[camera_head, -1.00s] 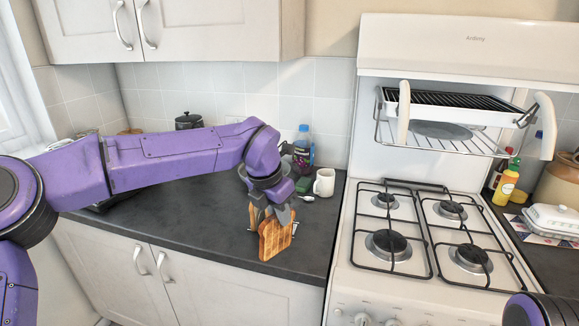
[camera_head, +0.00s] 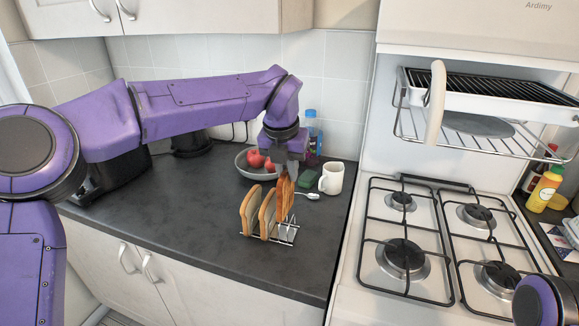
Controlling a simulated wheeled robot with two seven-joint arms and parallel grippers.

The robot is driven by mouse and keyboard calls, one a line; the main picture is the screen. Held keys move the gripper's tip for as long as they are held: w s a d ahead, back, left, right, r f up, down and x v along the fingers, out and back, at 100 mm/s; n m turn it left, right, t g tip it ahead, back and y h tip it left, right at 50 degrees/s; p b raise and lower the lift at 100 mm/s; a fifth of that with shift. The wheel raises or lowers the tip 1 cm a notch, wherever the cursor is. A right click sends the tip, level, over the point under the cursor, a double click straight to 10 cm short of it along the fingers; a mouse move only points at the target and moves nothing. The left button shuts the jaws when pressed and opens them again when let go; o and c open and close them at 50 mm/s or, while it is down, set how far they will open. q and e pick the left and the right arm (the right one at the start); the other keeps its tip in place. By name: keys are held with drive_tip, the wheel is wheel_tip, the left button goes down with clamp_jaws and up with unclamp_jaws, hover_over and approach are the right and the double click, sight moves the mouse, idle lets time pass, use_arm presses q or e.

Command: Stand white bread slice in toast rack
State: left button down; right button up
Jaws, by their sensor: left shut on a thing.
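My left gripper (camera_head: 288,170) points down and is shut on a browned bread slice (camera_head: 285,200), held upright and seen nearly edge-on. The wire toast rack (camera_head: 288,234) stands on the dark counter. Two bread slices stand in its left part: one at the left end (camera_head: 249,210) and one beside it (camera_head: 266,213). The held slice is over or in the right part of the rack; I cannot tell whether its lower edge is between the wires. The right gripper is out of view; only a purple part of my right arm shows at bottom right.
Behind the rack are a grey bowl (camera_head: 243,168) with red fruit, a green sponge (camera_head: 312,181), a spoon (camera_head: 308,194), a white mug (camera_head: 331,177) and a blue-capped bottle (camera_head: 311,125). The gas cooker (camera_head: 365,250) is to the right. The counter left of the rack is clear.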

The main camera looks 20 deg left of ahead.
sight(288, 192)
use_arm(q)
drive_tip(key=b+x, duration=0.2)
drive_tip(key=x, duration=0.1)
drive_tip(key=shift+s+a, duration=0.1)
drive_tip(key=shift+s, duration=0.05)
drive_tip(key=shift+s+f+b, duration=0.15)
drive_tip(key=shift+f+b, duration=0.7)
drive_tip(key=shift+f, duration=0.1)
drive_tip(key=shift+f+b, duration=0.6)
drive_tip(key=shift+f, duration=0.35)
drive_tip(key=c, duration=1)
unclamp_jaws()
wheel_tip(288, 192, up, 7)
drive_tip(key=p, duration=0.6)
drive_tip(key=shift+r+p, duration=0.15)
drive_tip(key=shift+p, duration=0.2)
